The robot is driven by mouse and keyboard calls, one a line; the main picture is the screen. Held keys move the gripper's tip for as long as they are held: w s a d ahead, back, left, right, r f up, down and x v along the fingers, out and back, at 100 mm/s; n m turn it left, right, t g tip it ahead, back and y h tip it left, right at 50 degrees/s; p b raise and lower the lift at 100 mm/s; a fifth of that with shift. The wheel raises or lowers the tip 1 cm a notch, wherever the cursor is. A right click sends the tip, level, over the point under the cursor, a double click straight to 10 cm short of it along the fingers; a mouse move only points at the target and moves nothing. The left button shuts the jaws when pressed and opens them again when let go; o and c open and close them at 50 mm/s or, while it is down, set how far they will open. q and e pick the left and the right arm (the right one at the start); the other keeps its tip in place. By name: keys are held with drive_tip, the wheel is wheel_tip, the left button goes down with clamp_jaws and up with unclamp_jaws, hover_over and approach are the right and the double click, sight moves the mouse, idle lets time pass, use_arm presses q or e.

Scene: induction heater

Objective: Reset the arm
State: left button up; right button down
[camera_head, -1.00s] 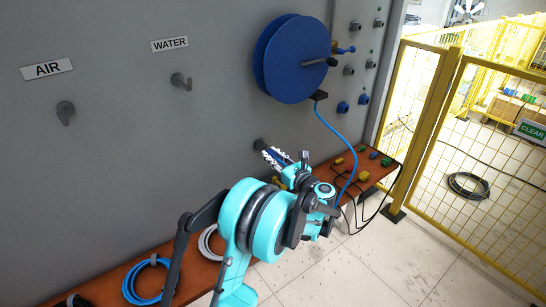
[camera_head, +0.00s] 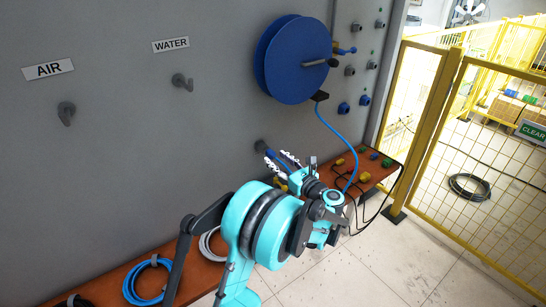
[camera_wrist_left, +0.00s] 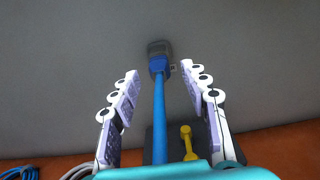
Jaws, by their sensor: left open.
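My left arm reaches in toward the grey wall panel in the head view. Its gripper (camera_head: 281,160) is open, with the fingers pointing at the panel. In the left wrist view the gripper (camera_wrist_left: 160,100) has its two fingers wide apart. A blue hose (camera_wrist_left: 159,120) runs between them, clear of both fingers. The hose ends in a blue connector (camera_wrist_left: 157,66) plugged into a dark grey fitting (camera_wrist_left: 158,47) on the panel. A yellow-handled part (camera_wrist_left: 187,142) shows below right of the hose. My right gripper is not in view.
A blue hose reel (camera_head: 292,60) is mounted on the panel. A brown shelf (camera_head: 200,272) along its base holds a coiled blue cable (camera_head: 147,280) and a white coil (camera_head: 209,243). A yellow mesh fence (camera_head: 480,160) stands at the right. The floor (camera_head: 385,262) before it is mostly clear.

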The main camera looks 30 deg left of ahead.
use_arm(q)
drive_tip(key=v, duration=0.8)
drive_tip(key=shift+d, duration=0.3)
drive_tip(key=w+d+r+m+t+h, duration=0.2)
drive_tip(key=d+r+m+t, duration=0.1)
drive_tip(key=r+m+t, duration=0.3)
drive_tip(key=w+d+r+m+t+h, duration=0.1)
drive_tip(key=d+r+m+t+h, duration=0.1)
drive_tip(key=r+m+t, duration=0.4)
drive_tip(key=s+d+r+m+h, duration=0.2)
drive_tip(key=d+m+h, duration=0.35)
drive_tip(key=m, duration=0.45)
drive_tip(key=s+d+r+m+h, duration=0.2)
drive_tip(key=d+m+h, duration=0.4)
drive_tip(key=m, duration=0.4)
drive_tip(key=s+d+f+m+g+h, duration=0.2)
drive_tip(key=s+f+m+g+h, duration=0.3)
drive_tip(key=s+f+m, duration=0.65)
drive_tip(key=s+a+f+m+g+y, duration=0.2)
drive_tip(key=s+f+m+g, duration=0.1)
drive_tip(key=s+f, duration=0.2)
drive_tip(key=s+a+f+m+g+y, duration=0.2)
drive_tip(key=s+a+f+m+g, duration=0.1)
drive_tip(key=s+f, duration=0.3)
drive_tip(key=shift+s+a+g, duration=0.25)
drive_tip(key=shift+s+g, duration=0.15)
drive_tip(key=shift+s, duration=0.7)
